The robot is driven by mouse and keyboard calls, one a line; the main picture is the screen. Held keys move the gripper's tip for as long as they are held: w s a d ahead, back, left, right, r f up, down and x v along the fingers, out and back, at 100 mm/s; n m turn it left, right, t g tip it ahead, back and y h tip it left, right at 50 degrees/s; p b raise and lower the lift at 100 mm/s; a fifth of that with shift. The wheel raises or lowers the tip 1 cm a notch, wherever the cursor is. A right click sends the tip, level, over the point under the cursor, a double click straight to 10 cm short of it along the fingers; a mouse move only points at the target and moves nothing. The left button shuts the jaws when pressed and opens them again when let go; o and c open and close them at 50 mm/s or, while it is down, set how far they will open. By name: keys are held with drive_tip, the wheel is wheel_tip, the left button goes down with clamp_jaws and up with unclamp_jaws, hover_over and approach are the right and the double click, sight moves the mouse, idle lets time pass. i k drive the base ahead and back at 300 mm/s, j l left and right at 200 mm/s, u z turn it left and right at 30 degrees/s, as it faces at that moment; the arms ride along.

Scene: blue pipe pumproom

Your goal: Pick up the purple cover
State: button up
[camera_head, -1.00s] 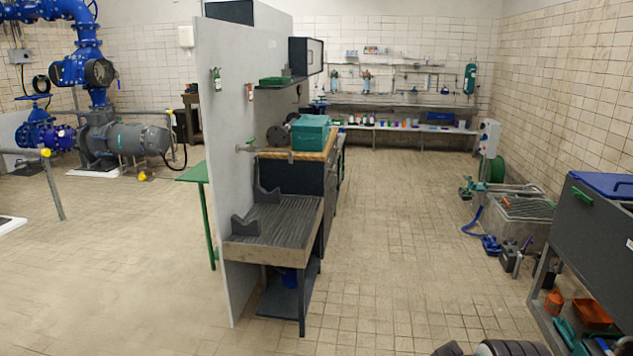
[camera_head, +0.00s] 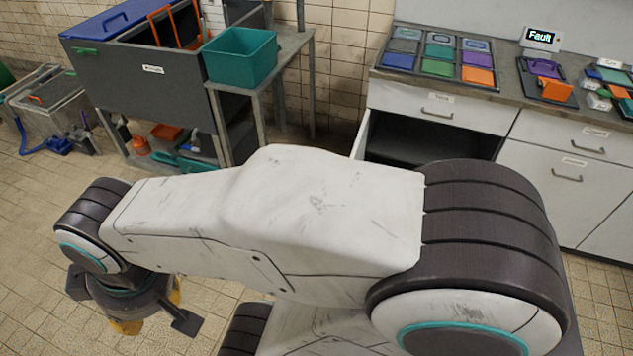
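A purple piece (camera_head: 543,68), which looks like the purple cover, lies on a dark tray on the counter at the upper right, beside an orange block (camera_head: 557,91). Another flat purple tile (camera_head: 475,58) sits in a dark tray of coloured tiles to its left. My gripper (camera_head: 145,310) hangs at the lower left, over the floor and far from the counter. Its yellow pads show partly below the dark wrist; its opening is hidden. I see nothing held in it.
A "Fault" display (camera_head: 541,37) stands behind. A teal bin (camera_head: 240,55) sits on a grey stand.

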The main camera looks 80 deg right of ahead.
sight(535, 69)
drive_tip(key=z, duration=0.45)
drive_tip(key=i+z, duration=0.15)
drive_tip(key=z, duration=0.75)
drive_tip(key=i+j+z, duration=0.1)
drive_tip(key=z, duration=0.8)
drive_tip(key=j+z, duration=0.15)
drive_tip(key=z, duration=0.3)
drive_tip(key=i+j+z, duration=0.1)
drive_tip(key=z, duration=0.35)
